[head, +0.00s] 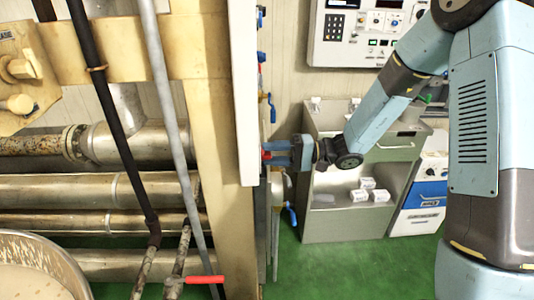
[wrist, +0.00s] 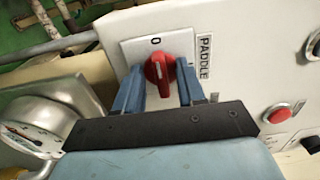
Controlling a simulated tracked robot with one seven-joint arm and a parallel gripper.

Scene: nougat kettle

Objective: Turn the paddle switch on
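The paddle switch is a red rotary knob (wrist: 158,76) on a light square plate (wrist: 135,48), with a "0" above it and a "PADDLE" label (wrist: 204,58) to its right. Its white mark points roughly towards the "0". My gripper (wrist: 159,66) has its two blue fingers apart, one on each side of the knob, with visible gaps. Whether a fingertip touches the knob is unclear. In the head view, my gripper (head: 278,153) reaches left to the panel edge, where a bit of red knob (head: 266,155) shows; the panel face is mostly hidden.
In the wrist view, a round gauge (wrist: 30,130) stands left and a red button (wrist: 279,114) right on the panel. In the head view, pipes (head: 90,190) fill the left. A grey bin (head: 345,222) with white boxes stands behind my arm, below a wall control box (head: 365,35).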

